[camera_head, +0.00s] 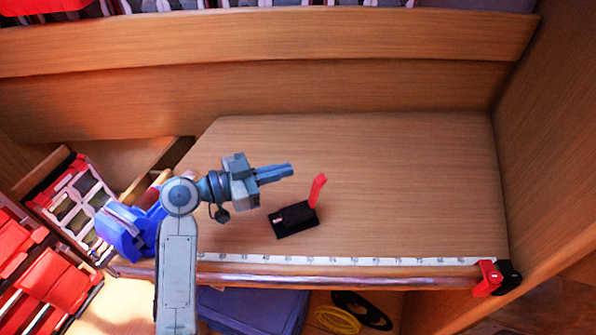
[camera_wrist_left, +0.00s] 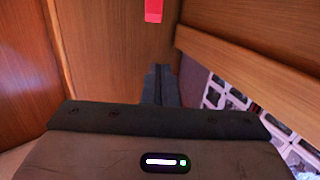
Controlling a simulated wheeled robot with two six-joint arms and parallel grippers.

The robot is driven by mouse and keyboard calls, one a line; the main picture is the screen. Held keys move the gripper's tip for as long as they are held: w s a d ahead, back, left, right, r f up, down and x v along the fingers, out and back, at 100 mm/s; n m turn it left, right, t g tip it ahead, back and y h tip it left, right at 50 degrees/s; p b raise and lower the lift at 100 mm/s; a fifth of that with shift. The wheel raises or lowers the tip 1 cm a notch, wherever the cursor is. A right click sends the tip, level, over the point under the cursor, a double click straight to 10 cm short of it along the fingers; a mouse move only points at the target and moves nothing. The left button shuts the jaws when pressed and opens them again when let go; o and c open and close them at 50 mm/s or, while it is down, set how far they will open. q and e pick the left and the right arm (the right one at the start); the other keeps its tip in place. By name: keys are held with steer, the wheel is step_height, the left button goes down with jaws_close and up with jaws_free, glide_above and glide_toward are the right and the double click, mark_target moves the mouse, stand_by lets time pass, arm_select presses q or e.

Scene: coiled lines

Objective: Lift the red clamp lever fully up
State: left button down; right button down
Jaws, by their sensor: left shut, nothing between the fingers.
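The red clamp lever (camera_head: 318,189) stands up, tilted slightly to the right, from a small black base (camera_head: 294,219) on the wooden table. My left gripper (camera_head: 291,170) is shut and empty, its fingertips to the left of the lever's upper part and apart from it in the head view. In the left wrist view the shut fingers (camera_wrist_left: 157,85) point away, and a red piece, apparently the lever (camera_wrist_left: 154,10), shows beyond them at the top edge. The black base is out of sight in that view. My right gripper is not in view.
A white measuring strip (camera_head: 350,261) runs along the table's front edge. A red and black clamp (camera_head: 489,279) sits at the front right corner. Blue and red items (camera_head: 125,232) lie at the left. The table right of the lever is clear, with wooden walls behind and right.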

mark_target(317, 191)
arm_select(q)
steer(key=d+f, duration=0.1)
steer(key=w+d+f, duration=0.1)
steer(key=d+f, duration=0.1)
steer(key=shift+w+d+f, duration=0.1)
steer(key=shift+w+d, duration=0.25)
steer(key=shift+w, duration=0.05)
